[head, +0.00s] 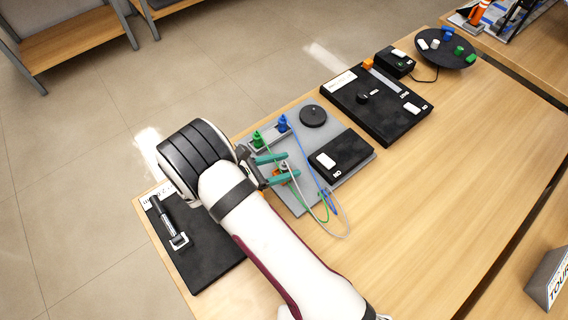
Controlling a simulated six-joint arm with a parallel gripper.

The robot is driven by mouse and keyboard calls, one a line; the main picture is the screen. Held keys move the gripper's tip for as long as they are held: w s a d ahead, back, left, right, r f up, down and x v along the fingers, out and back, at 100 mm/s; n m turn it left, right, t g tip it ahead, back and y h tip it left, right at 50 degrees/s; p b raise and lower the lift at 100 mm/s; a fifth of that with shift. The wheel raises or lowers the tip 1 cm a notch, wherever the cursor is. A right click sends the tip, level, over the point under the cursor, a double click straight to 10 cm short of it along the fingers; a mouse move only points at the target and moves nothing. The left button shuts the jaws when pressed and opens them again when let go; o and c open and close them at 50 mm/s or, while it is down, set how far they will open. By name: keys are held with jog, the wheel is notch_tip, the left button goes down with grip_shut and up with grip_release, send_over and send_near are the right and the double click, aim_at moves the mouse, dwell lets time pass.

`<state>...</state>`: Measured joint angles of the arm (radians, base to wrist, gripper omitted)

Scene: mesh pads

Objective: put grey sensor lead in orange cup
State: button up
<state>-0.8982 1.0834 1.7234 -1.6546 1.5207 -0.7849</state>
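My gripper (284,168) is low over the grey mesh pad (295,204), with its two teal fingers a little apart. Something small and grey, seemingly the end of the grey sensor lead (346,222), shows between the fingertips. The grey cable runs from there and loops out past the pad's front edge. A bit of orange, seemingly the orange cup (277,171), shows between and under the fingers, mostly hidden. I cannot tell whether the fingers press on the lead or whether its end is inside the cup.
A black box (341,155) and a round black disc (313,116) lie nearby. A black mat (205,262) lies left.

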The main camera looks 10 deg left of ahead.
jog(key=shift+s+a+r, duration=0.15)
jog(key=shift+a+r, duration=0.1)
jog(key=shift+r, duration=0.05)
jog(key=v, duration=1.1)
jog(key=shift+s+a, duration=0.15)
